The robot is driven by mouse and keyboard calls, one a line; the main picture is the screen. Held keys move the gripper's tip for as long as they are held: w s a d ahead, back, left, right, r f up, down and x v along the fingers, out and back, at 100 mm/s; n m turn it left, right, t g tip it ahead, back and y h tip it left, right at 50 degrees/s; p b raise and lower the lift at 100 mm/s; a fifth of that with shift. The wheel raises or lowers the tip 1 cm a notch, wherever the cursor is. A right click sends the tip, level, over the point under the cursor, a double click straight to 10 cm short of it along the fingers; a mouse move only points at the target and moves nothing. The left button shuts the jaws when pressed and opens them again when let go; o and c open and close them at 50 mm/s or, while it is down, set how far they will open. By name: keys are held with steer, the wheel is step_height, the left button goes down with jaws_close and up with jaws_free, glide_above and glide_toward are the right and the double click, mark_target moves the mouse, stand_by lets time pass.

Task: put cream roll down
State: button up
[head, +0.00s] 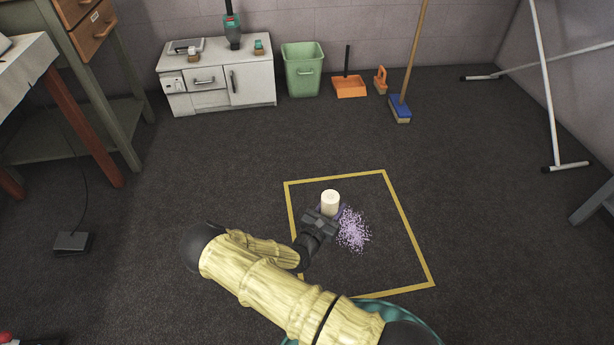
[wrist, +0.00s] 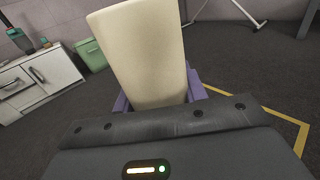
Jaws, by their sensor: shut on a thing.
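The cream roll (head: 330,201) is a pale cylinder held upright at the end of my arm, above the yellow-outlined floor square in the head view. My gripper (head: 325,217) is shut on it. In the wrist view the cream roll (wrist: 145,55) fills the upper middle, slightly tilted, between the purple fingers of my gripper (wrist: 160,98). The lower end of the roll is hidden by the gripper. I cannot tell how far above the floor it is.
A purple scatter of small bits (head: 353,230) lies on the floor inside the yellow outline (head: 410,232), right of the gripper. A white cabinet (head: 217,85), green bin (head: 302,70), orange dustpan (head: 349,87) and blue broom (head: 400,108) stand along the back wall. Dark floor between is clear.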

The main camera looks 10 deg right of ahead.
steer(key=w+a+r+n+t+y+p, duration=0.1)
steer(key=r+n+t+y+p, duration=0.1)
steer(key=r+n+y+p, duration=0.2)
steer(key=w+a+r+n+t+y+p, duration=0.1)
steer(key=w+r+n+t+y+p, duration=0.1)
steer(key=r+n+y+p, duration=0.2)
step_height(320, 180, up, 5)
steer(key=y+p, duration=0.1)
steer(key=y, duration=0.2)
steer(key=shift+w+a+y+p, duration=0.2)
steer(key=shift+a+y+p, duration=0.1)
steer(key=shift+a, duration=0.1)
steer(key=shift+f, duration=0.1)
steer(key=shift+a, duration=0.1)
